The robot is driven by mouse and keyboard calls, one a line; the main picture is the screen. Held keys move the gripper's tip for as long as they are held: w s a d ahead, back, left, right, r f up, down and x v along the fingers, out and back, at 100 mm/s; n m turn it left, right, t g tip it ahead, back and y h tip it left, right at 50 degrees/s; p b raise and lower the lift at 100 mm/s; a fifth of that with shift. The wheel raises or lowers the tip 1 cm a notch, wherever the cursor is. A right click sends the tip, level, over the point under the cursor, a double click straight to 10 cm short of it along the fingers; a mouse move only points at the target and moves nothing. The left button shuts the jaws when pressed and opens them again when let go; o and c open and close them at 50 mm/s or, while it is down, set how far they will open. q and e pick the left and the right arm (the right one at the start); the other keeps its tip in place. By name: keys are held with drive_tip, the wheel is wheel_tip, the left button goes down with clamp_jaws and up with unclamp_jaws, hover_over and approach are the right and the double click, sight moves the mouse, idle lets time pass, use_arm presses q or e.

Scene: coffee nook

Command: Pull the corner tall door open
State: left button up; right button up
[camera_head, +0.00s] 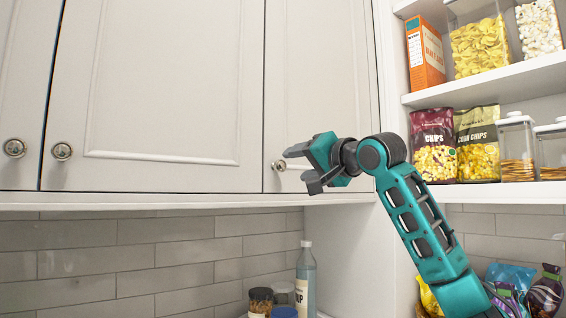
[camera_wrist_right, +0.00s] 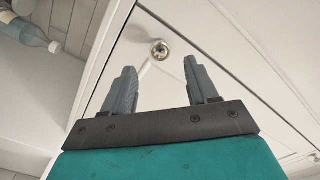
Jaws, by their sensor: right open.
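The corner tall door (camera_head: 322,80) is the white panel at the right end of the wall cabinets in the head view, and it looks closed. Its round metal knob (camera_head: 278,166) sits low near its left edge. My right gripper (camera_head: 297,168) is open and points left at the knob. In the right wrist view the knob (camera_wrist_right: 159,50) shows ahead of and between the two spread fingers (camera_wrist_right: 160,80), apart from them. Nothing is between the fingers. My left gripper is not in view.
Two more white doors with knobs (camera_head: 62,151) are to the left. Open shelves (camera_head: 480,85) with chip bags and containers stand on the right. A bottle (camera_head: 306,280) and jars stand below the cabinet.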

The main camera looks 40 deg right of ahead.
sight(281, 167)
drive_tip(key=w, duration=0.2)
drive_tip(key=w+p, duration=0.1)
drive_tip(key=w, duration=0.3)
drive_tip(key=shift+w+d, duration=0.2)
drive_tip(key=shift+d, duration=0.15)
drive_tip(key=shift+w, duration=0.2)
drive_tip(key=c, duration=0.9)
clamp_jaws()
